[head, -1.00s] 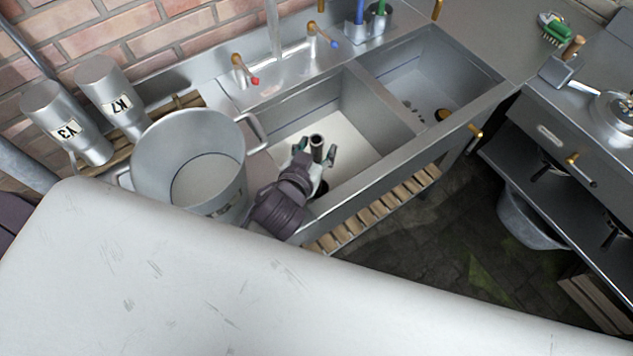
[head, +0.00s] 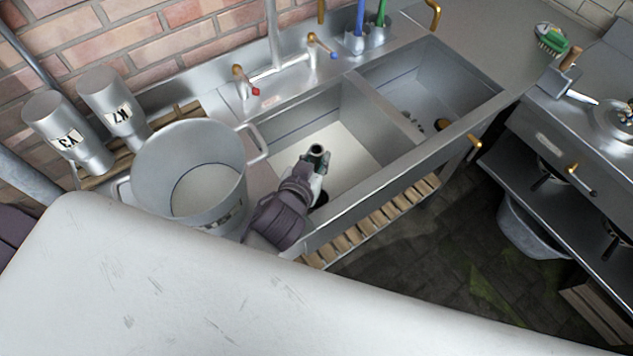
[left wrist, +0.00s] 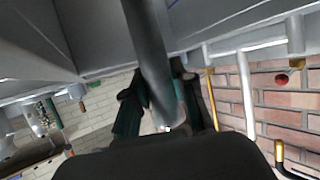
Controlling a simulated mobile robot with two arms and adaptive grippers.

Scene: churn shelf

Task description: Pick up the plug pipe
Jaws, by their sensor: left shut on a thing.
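The plug pipe (head: 317,150) is a dark upright tube with an open top, in the left basin of the metal sink (head: 372,180). My left gripper (head: 316,164) is down inside this basin and shut around the pipe near its upper end. In the left wrist view, the pipe (left wrist: 147,45) runs as a grey cylinder between the dark fingers (left wrist: 160,104). The pipe's lower part is hidden in the head view by my gripper, so I cannot tell whether it is off the basin floor. My right gripper is not in view.
A large metal pot (head: 190,165) stands just left of the basin. Taps (head: 245,82) line the sink's back edge. The right basin (head: 430,90) holds small dark items. A stove counter (head: 560,130) is at the right.

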